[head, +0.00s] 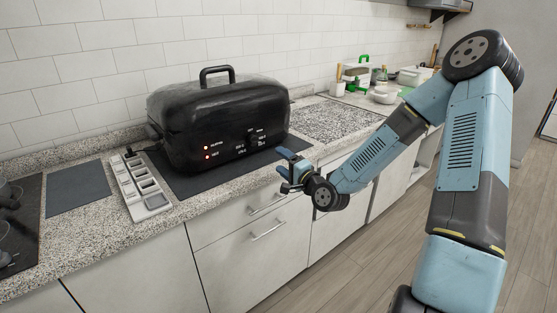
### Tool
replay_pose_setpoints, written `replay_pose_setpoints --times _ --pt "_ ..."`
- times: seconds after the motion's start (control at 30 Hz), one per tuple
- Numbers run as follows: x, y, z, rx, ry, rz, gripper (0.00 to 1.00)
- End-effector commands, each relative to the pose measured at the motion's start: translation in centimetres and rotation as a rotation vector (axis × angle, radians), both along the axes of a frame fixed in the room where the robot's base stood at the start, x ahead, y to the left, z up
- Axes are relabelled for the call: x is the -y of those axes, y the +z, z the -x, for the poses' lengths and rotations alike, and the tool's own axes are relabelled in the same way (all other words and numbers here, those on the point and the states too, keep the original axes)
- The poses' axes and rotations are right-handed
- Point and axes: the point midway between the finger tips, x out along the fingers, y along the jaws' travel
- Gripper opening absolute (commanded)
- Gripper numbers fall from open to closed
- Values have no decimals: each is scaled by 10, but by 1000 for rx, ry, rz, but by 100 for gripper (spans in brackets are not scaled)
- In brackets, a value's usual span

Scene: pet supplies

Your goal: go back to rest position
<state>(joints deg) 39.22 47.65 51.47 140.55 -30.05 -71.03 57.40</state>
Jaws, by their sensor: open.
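My gripper (285,172) is at the end of my blue and dark grey arm, in front of the counter's front edge. It is open, and I see nothing between its fingers. It shows in front of the lower right side of a black appliance (215,120) with a top handle and lit red indicators. I cannot tell whether the gripper touches the counter edge.
The black appliance stands on a dark mat (180,182) on the speckled counter (85,250). Bowls and containers stand farther back right. The wooden floor (350,270) in front is clear.

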Motion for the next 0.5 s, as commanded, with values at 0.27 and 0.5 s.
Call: replay_pose_setpoints --times 0.27,0.5 --pt "0 0 0 0 0 0 70" --pt "-4 -6 3 -16 22 127 70"
